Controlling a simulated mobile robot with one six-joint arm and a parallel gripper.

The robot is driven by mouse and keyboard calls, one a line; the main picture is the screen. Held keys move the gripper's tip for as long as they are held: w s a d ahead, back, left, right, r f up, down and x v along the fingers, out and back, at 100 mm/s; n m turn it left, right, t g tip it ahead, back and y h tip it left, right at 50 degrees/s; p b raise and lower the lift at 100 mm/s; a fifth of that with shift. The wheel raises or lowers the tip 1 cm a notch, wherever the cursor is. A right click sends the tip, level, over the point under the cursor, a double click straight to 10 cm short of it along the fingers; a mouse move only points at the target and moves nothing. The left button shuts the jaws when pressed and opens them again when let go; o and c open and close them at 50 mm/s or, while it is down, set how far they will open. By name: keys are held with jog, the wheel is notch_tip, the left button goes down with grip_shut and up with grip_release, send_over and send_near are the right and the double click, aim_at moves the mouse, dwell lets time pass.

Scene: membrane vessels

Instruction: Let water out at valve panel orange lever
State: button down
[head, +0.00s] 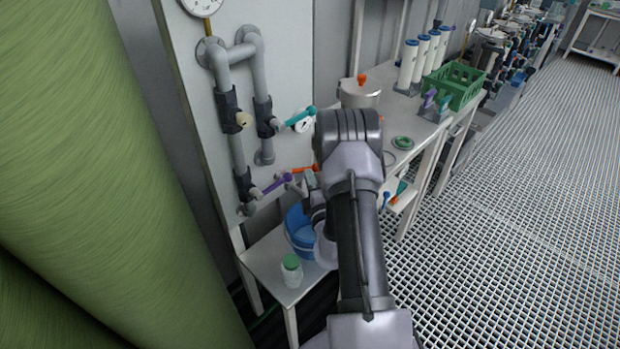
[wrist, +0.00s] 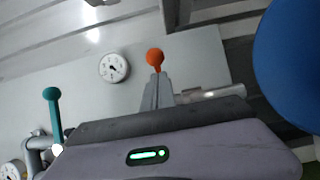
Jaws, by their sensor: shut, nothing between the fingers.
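The valve panel (head: 197,97) is an upright pale board with grey pipes, at the left in the head view. The orange lever (head: 304,169) sits low on it, partly hidden behind my arm and gripper. In the wrist view its round orange end (wrist: 155,56) shows just past my fingertips. My gripper (wrist: 157,80) is shut and empty, with the fingers pointing at the orange end. I cannot tell whether they touch it. A purple lever (head: 273,185) is left of the orange one, and a teal lever (head: 300,116) is above; the teal one (wrist: 52,108) shows left in the wrist view.
A blue bucket (head: 299,226) stands on a low white table (head: 262,262) below the panel, beside a green-lidded jar (head: 291,271). A large green vessel (head: 85,150) fills the left. The grating floor right is clear.

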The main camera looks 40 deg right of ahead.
jog(key=shift+d, duration=0.1)
jog(key=shift+w+d+n+t+y, duration=0.15)
jog(key=shift+n+t+y, duration=0.2)
jog(key=shift+y, duration=0.25)
jog(key=shift+d, duration=0.1)
jog(key=n+y, duration=0.1)
jog(key=y, duration=0.1)
jog(key=w+d+n+t+y+p, duration=0.1)
jog(key=n+y, duration=0.1)
jog(key=w+d+n+y+p, duration=0.1)
jog(key=y, duration=0.2)
jog(key=shift+w+n, duration=0.1)
jog(key=shift+n, duration=0.25)
jog(key=shift+w+d, duration=0.1)
